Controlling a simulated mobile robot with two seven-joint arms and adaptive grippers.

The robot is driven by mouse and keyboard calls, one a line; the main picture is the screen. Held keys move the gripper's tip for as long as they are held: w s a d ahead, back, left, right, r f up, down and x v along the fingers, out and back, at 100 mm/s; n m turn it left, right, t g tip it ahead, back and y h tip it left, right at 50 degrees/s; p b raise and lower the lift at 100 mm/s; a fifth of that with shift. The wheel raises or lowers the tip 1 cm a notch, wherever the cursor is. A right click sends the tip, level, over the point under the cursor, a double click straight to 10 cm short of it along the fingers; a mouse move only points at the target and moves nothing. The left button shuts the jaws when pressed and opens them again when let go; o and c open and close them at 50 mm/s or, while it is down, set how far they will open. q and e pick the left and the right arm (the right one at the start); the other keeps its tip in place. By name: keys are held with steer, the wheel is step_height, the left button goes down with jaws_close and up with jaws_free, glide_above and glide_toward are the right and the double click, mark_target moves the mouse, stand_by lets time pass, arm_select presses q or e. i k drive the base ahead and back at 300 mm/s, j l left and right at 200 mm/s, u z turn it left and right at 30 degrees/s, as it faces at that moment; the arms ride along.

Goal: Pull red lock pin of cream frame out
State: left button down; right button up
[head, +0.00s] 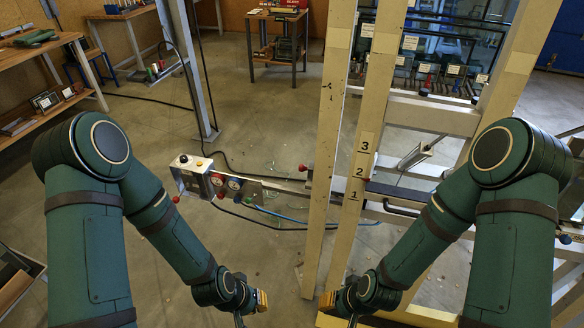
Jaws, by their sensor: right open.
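The cream frame (375,120) stands right of centre, with tall posts and the numbers 3, 2 and 1 on one post. A small red knob (303,167) sticks out to the left of the front post, at the level of the dark crossbar; it may be the lock pin. My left gripper (262,300) is low in the view, left of the posts and well below the knob; its fingers are too small to judge. My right gripper (327,300) is open at the foot of the posts, below the knob. Both grippers are apart from the knob.
Glass panes stand behind the frame. Open floor (130,125) lies left.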

mark_target(302, 168)
steer(key=z, duration=1.2)
steer(key=u, duration=1.2)
steer(key=i+j, duration=0.6)
steer(key=j, duration=0.15)
steer(key=i+j, duration=0.65)
steer(key=j+u, duration=0.05)
steer(key=j, duration=0.05)
